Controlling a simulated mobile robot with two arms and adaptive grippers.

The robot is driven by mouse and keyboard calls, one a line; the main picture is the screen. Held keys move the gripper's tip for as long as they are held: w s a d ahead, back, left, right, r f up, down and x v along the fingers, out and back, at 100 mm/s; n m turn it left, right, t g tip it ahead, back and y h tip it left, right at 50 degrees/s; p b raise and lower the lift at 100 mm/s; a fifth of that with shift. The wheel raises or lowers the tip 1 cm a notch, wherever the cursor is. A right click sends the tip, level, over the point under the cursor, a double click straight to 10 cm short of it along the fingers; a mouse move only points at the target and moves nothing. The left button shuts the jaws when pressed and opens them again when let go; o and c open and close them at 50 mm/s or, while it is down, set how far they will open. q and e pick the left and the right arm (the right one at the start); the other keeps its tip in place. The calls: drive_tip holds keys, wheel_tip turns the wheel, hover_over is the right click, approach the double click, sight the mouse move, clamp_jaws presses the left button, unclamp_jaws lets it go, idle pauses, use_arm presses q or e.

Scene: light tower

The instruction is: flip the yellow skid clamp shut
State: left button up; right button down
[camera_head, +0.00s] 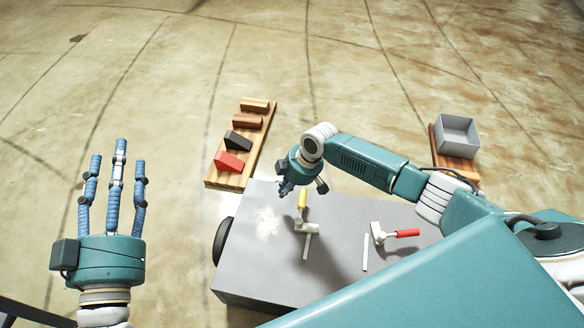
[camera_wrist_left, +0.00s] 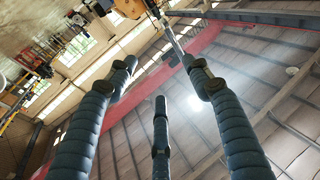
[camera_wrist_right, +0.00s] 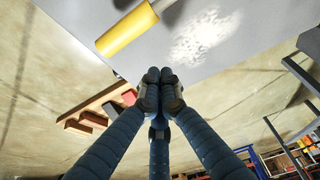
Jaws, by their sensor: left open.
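The yellow skid clamp has a yellow handle (camera_head: 302,199) on a metal bracket (camera_head: 305,228) on the grey skid's top (camera_head: 257,263). The handle points toward the far edge of the skid; I cannot tell how far it is tilted. In the right wrist view the yellow handle (camera_wrist_right: 127,35) and its metal rod show close up, with no finger on it. My right gripper (camera_head: 285,186) is just left of and beyond the handle. Its fingertips meet (camera_wrist_right: 161,80) with nothing between them. My left gripper (camera_head: 117,160) is open and empty, fingers up, left of the skid.
A second clamp with a red handle (camera_head: 407,233) stands right of the yellow one. A wooden rack (camera_head: 225,178) with red, black and brown blocks lies beyond the skid. A grey bin (camera_head: 457,133) sits at the right on wood. The floor between is clear.

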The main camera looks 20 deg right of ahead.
use_arm(q)
drive_tip(key=s+a+f+g+y+p, duration=0.1)
drive_tip(key=s+f+g, duration=0.3)
drive_tip(key=f, duration=0.6)
drive_tip(key=s+a+f+g+y+p, duration=0.2)
drive_tip(key=s+a+f+g+p, duration=0.1)
drive_tip(key=f+g, duration=0.4)
wheel_tip(320, 180, down, 4)
drive_tip(key=shift+s+a+r+n, duration=0.3)
drive_tip(key=shift+s+a, duration=0.2)
drive_tip(key=shift+s, duration=0.35)
use_arm(e)
drive_tip(key=v, duration=1)
